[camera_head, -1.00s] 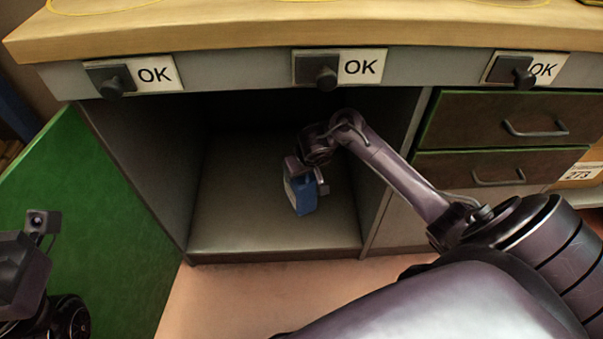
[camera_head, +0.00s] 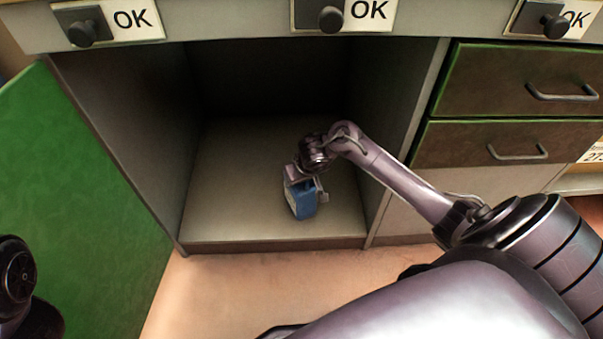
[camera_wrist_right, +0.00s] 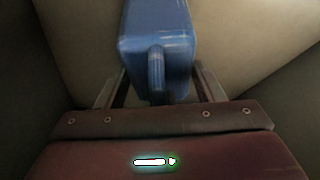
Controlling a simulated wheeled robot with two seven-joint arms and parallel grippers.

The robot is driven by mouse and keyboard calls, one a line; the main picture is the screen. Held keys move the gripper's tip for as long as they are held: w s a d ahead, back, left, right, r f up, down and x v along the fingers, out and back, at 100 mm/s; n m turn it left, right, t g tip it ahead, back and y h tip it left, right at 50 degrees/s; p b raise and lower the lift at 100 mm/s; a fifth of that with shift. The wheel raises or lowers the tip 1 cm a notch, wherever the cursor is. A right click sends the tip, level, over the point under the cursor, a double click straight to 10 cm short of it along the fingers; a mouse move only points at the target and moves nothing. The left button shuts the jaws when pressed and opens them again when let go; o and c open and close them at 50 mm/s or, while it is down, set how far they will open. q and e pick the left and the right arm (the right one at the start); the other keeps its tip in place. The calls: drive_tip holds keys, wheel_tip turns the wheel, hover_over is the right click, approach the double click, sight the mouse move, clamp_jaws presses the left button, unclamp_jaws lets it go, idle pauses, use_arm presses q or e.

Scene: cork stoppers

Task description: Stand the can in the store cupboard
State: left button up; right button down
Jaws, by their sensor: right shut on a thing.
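The blue can (camera_head: 302,203) is inside the open store cupboard (camera_head: 230,215), over the front right part of its floor. My right gripper (camera_head: 305,184) reaches in from the right and is shut on the can. The can looks roughly upright; I cannot tell whether its base touches the floor. In the right wrist view the can (camera_wrist_right: 155,35) sits between the two fingers (camera_wrist_right: 160,88), with its handle towards the camera. My left arm shows only as a dark part at the lower left edge; its gripper is not in view.
The green cupboard door (camera_head: 80,200) stands open at the left. Drawers (camera_head: 520,90) are right of the cupboard opening. Knobs with OK labels (camera_head: 370,10) line the front above. The cupboard floor left of and behind the can is clear.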

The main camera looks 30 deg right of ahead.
drive_tip(key=shift+w+r, duration=0.1)
drive_tip(key=shift+r, duration=0.1)
drive_tip(key=shift+f, duration=0.1)
drive_tip(key=shift+c, duration=1.9)
unclamp_jaws()
drive_tip(key=shift+f, duration=0.15)
